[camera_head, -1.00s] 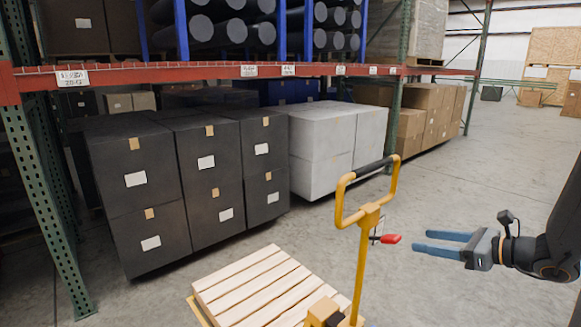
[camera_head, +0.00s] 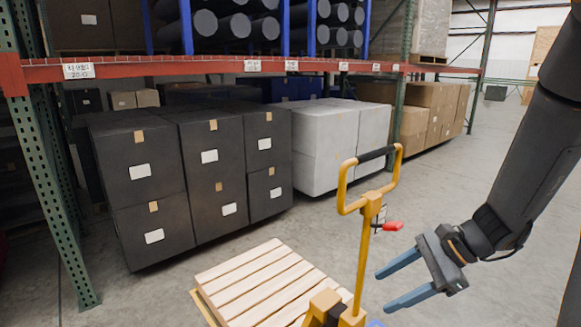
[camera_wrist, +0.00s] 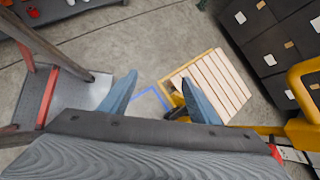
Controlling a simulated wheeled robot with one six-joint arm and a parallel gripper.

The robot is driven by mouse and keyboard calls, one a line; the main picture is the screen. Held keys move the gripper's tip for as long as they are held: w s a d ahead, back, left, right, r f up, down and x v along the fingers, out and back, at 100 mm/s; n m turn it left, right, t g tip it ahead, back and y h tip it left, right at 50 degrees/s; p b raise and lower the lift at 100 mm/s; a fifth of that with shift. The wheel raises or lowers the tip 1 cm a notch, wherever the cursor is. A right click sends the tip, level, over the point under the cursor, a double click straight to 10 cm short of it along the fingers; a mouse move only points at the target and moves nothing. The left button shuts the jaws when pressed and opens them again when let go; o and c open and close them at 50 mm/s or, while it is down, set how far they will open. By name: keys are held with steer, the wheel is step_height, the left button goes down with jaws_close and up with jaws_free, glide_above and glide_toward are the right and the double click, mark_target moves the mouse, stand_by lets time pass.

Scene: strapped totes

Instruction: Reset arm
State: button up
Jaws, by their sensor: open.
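My gripper (camera_head: 394,284) is open and empty at the lower right of the head view, its two blue fingers spread and pointing left and down. My dark arm (camera_head: 530,150) comes down from the upper right. The gripper is to the right of a yellow pallet jack handle (camera_head: 361,250), apart from it in the picture.
A wooden pallet (camera_head: 262,285) sits on the yellow jack. Black boxes (camera_head: 215,180) and white boxes (camera_head: 340,145) stand under the rack's red beam (camera_head: 200,68). A red lever (camera_head: 393,226) juts from the handle. The floor at right is clear.

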steer(key=s+a+f+n+h+b, duration=0.1)
steer(key=s+f+n+h+b, duration=0.1)
steer(key=n, duration=0.7)
steer(key=s+a+f+n+g+h+b, duration=0.1)
steer(key=s+a+f+n+h+b, duration=0.1)
steer(key=n, duration=0.6)
steer(key=s+f+h+b, duration=0.1)
steer(key=s+f+h, duration=0.1)
steer(key=s+h, duration=0.1)
steer(key=shift+s+n+h+b, duration=0.2)
steer(key=shift+n+h+b, duration=0.2)
steer(key=shift+h, duration=0.4)
